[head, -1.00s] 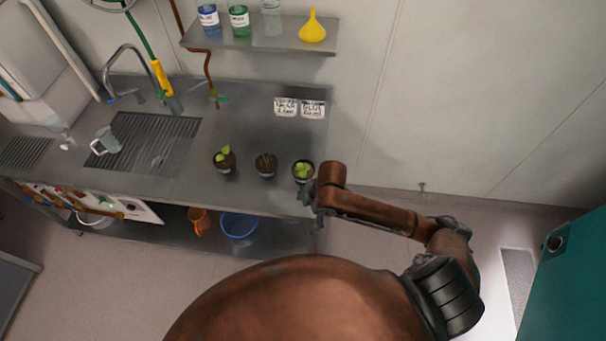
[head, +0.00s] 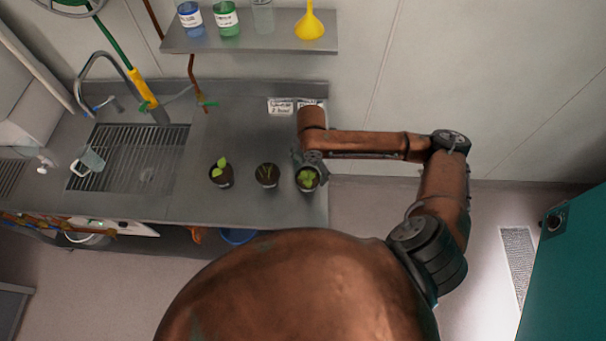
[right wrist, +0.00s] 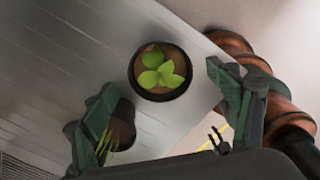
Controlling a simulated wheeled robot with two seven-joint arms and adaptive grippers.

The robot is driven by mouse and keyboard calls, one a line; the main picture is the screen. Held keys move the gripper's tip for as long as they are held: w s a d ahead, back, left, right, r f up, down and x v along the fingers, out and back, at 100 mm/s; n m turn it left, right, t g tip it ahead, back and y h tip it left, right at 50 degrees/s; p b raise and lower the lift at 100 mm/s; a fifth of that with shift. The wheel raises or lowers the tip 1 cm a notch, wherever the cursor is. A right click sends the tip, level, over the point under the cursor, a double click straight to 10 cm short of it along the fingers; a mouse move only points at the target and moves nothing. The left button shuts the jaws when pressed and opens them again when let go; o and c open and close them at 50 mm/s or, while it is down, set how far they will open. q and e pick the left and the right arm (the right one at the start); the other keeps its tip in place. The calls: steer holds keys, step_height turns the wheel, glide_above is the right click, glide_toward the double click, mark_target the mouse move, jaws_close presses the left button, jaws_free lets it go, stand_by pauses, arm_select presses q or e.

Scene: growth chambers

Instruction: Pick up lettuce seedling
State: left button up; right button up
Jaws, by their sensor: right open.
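Three dark pots stand in a row on the steel counter (head: 250,205). The right one holds a rosette of broad light-green leaves and looks like the lettuce seedling (head: 307,180); it also shows in the right wrist view (right wrist: 160,72), upright. The middle pot (head: 267,176) has thin grassy shoots and shows in the wrist view (right wrist: 122,125) beside one finger. The left pot (head: 221,174) has a taller leafy sprout. My right gripper (right wrist: 163,88) is open and empty, at the right pot, with that pot appearing between and beyond its fingertips. My left gripper is out of view.
A sink with a draining grid (head: 130,155) and a clear mug (head: 88,160) lie to the left. Two labels (head: 281,106) lie behind the pots. A shelf (head: 250,38) with bottles and a yellow funnel (head: 309,22) hangs above. The counter ends just right of the pots.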

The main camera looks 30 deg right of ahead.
mark_target(308, 181)
steer(key=f, duration=0.5)
steer(key=shift+a, duration=0.35)
steer(key=shift+d+f, duration=0.1)
steer(key=shift+f, duration=0.95)
steer(key=c, duration=1.2)
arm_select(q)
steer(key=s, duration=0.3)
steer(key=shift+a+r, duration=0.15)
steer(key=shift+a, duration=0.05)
arm_select(e)
steer(key=shift+c, duration=1.1)
